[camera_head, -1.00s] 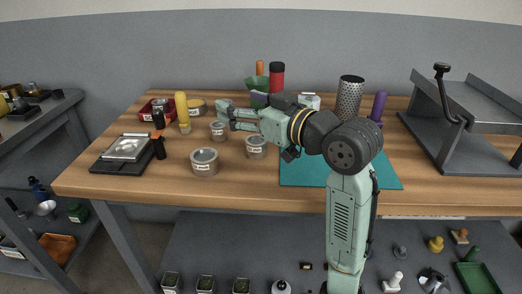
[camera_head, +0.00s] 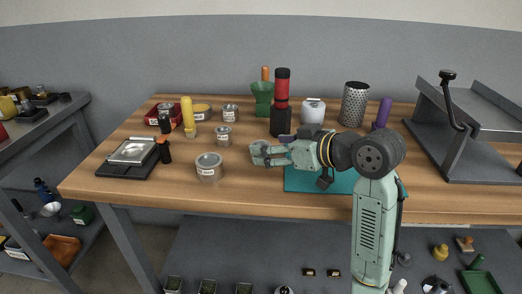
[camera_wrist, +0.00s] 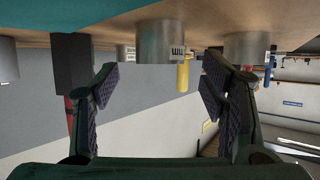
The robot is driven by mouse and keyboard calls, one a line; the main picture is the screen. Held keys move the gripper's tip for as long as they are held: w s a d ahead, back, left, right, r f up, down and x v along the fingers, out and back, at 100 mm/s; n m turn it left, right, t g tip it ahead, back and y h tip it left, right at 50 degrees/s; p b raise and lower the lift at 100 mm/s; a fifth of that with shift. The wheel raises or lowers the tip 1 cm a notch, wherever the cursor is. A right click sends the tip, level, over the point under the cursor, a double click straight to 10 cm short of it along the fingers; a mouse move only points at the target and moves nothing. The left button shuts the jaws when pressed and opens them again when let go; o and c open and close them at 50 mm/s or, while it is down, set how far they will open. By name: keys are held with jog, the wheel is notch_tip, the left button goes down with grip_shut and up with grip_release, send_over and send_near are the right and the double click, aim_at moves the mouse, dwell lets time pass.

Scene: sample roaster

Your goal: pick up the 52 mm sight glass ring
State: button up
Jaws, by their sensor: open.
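Several grey metal rings with white labels stand on the wooden bench; I cannot read their sizes, so I cannot tell which is 52 mm. In the head view one large ring (camera_head: 209,167) is left of my gripper (camera_head: 260,153), and smaller ones stand behind, one in the middle (camera_head: 224,137) and one farther back (camera_head: 230,113). The upside-down wrist view shows a labelled ring (camera_wrist: 160,43), its label ending in "mm", between and beyond the open fingers of my gripper (camera_wrist: 158,82). Another ring (camera_wrist: 244,48) is to its right. My gripper is empty, low over the bench.
A teal mat (camera_head: 300,181) lies under my arm. A black scale (camera_head: 128,157) and yellow-handled tool (camera_head: 188,118) are left. A red-and-black grinder (camera_head: 281,105), white canister (camera_head: 313,112) and perforated cylinder (camera_head: 354,105) stand behind. Front bench wood is clear.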

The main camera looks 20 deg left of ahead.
jog(key=shift+x, duration=1.3)
jog(key=shift+c, duration=0.5)
jog(key=shift+r, duration=0.1)
jog(key=c, duration=1.2)
